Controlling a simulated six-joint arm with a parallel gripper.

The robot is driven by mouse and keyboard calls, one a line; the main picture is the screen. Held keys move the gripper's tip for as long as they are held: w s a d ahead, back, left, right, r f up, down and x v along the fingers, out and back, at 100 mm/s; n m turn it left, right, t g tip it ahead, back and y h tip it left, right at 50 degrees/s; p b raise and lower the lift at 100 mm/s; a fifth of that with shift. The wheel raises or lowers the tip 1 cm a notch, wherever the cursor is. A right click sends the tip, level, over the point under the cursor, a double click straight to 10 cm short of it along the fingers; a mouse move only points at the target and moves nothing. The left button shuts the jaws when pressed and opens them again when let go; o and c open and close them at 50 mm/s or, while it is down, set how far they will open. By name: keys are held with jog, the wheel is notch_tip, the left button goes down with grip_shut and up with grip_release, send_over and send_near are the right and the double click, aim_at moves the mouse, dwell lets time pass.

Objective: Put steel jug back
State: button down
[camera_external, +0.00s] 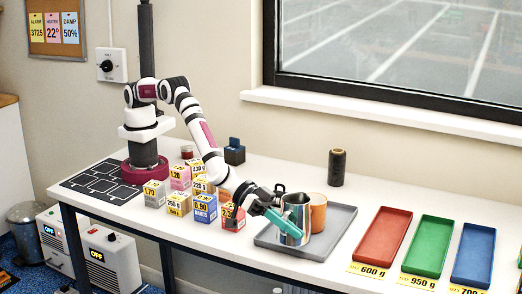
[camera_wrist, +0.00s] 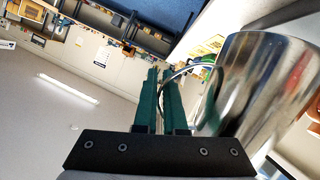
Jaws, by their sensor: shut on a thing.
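The steel jug (camera_external: 296,208) is upright over the left part of the grey tray (camera_external: 334,238), left of an orange cup (camera_external: 318,212). Whether its base touches the tray is hard to tell. My gripper (camera_external: 284,222) reaches it from the left, its teal fingers in front of the jug's body. In the wrist view the fingers of my gripper (camera_wrist: 160,98) are close together on the jug's thin handle, and the shiny jug (camera_wrist: 268,85) fills the right side. The exact contact is partly hidden by the fingers.
Several labelled boxes (camera_external: 205,208) stand left of the tray, close to my arm. Red (camera_external: 383,237), green (camera_external: 430,246) and blue (camera_external: 472,255) trays with weight labels lie to the right. A dark cylinder (camera_external: 337,168) stands behind the cup. The white table is clear between the grey and red trays.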

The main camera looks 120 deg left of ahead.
notch_tip(320, 180, up, 11)
jog(key=s+a+n+g+y, duration=0.1)
jog(key=s+a+n+y, duration=0.25)
jog(key=a, duration=0.55)
jog(key=s+a+n+y, duration=0.3)
jog(key=a+y, duration=0.2)
jog(key=a, duration=0.5)
jog(key=s+a+n+g+y, duration=0.5)
jog(key=s+a+n+y, duration=0.1)
jog(key=s+a, duration=0.9)
jog(key=w+a+f, duration=0.1)
jog(key=a+f, duration=0.2)
jog(key=f, duration=0.2)
jog(key=w+a+f, duration=0.1)
jog(key=a+f, duration=0.3)
jog(key=f, duration=0.2)
jog(key=a+f, duration=0.4)
jog(key=f, duration=0.1)
jog(key=shift+w+f, duration=0.15)
jog(key=shift+w, duration=0.25)
jog(key=c, duration=1)
grip_release()
